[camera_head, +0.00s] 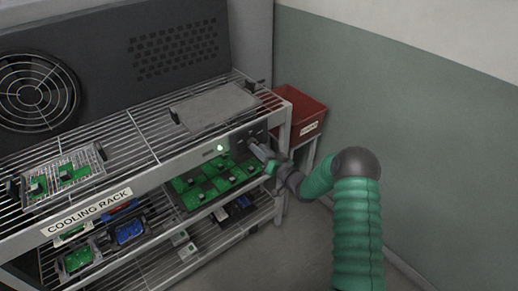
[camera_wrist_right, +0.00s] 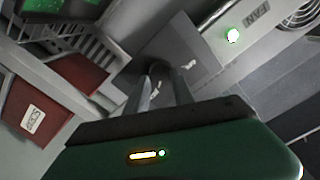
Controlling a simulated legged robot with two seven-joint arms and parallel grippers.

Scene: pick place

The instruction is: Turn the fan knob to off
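The fan's dark control panel (camera_head: 250,137) is on the front right end of the rack's top rail. It also shows in the wrist view (camera_wrist_right: 205,52), beside a lit green lamp (camera_wrist_right: 232,36) and a FAN label (camera_wrist_right: 257,17). The lamp shows in the head view too (camera_head: 220,148). My right gripper (camera_head: 261,152) reaches the panel from the right. In the wrist view its two fingers (camera_wrist_right: 165,82) point at the dark knob area with a narrow gap between them. The knob is mostly hidden, and I cannot tell whether they grip it. My left gripper is not in view.
The wire cooling rack (camera_head: 136,140) holds a board tray (camera_head: 62,176) and a flat grey tray (camera_head: 215,106) on top. Circuit boards (camera_head: 212,182) lie on the lower shelves. A round fan (camera_head: 37,94) stands behind. A red bin (camera_head: 302,116) is right of the rack, near the wall.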

